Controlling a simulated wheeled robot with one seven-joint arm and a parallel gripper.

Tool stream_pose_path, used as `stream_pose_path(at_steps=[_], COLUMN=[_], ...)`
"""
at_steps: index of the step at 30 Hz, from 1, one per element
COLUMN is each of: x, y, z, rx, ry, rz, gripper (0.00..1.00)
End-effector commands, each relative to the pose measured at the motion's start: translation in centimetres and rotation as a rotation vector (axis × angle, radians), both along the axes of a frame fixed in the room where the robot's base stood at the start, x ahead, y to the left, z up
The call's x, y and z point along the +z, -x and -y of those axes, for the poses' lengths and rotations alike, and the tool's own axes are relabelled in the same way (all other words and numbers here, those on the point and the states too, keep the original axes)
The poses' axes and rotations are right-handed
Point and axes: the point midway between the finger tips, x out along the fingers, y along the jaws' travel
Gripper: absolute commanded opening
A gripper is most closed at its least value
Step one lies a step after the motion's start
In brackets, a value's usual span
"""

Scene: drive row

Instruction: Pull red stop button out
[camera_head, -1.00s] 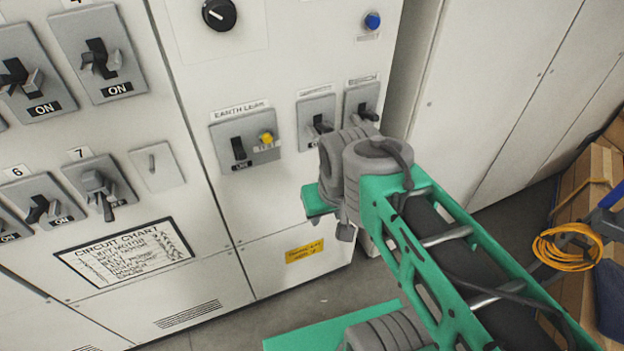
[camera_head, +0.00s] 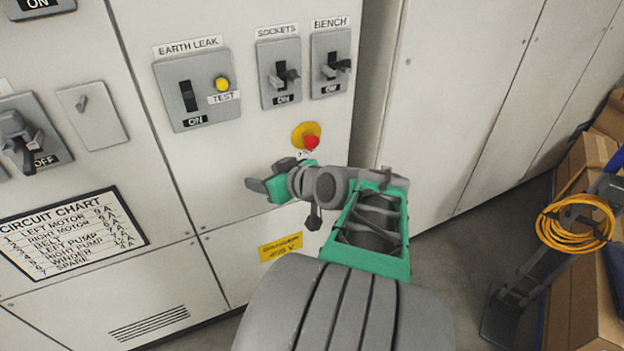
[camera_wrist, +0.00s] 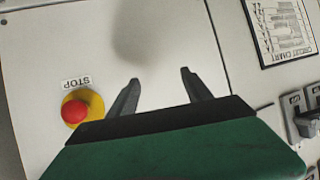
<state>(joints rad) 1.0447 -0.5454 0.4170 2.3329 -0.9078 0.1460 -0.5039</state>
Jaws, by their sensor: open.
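The red stop button (camera_head: 311,142) sits on a yellow base on the pale cabinet front, below the sockets and bench switches. In the wrist view the red button (camera_wrist: 75,111) is at the lower left, with a STOP label (camera_wrist: 77,83) beside it. My gripper (camera_head: 253,184) is below and to the left of the button in the head view. In the wrist view my gripper (camera_wrist: 158,80) shows two dark fingers spread apart, with nothing between them but bare panel. The button lies outside the fingers, to their left. My wrist partly covers the panel just below the button.
The earth leak switch (camera_head: 194,92), sockets switch (camera_head: 279,73) and bench switch (camera_head: 331,62) are above. A circuit chart (camera_head: 70,232) is at lower left. A hand truck with an orange cable (camera_head: 575,223) and boxes stand at right, with open floor before them.

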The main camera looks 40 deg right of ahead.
Motion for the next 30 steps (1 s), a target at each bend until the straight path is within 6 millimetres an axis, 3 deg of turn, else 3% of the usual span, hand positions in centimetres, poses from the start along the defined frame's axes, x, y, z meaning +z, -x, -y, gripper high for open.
stream_pose_path(at_steps=[1,3,6,9,14,24,30], x=[-3.0,-2.5,-1.2,0.0,0.8,0.8,0.8], y=[0.8,2.2,4.6,6.3,5.6,-0.1,-0.9], z=[3.3,6.9,10.7,12.6,13.2,14.8,15.2], rx=[-0.070,-0.147,-0.245,-0.301,-0.310,-0.309,-0.313], ry=[0.006,0.036,0.080,0.108,0.115,0.114,0.115], rz=[0.097,0.239,0.390,0.470,0.494,0.491,0.491], gripper=[0.58,0.58,0.58,0.58,0.58,0.58,0.58])
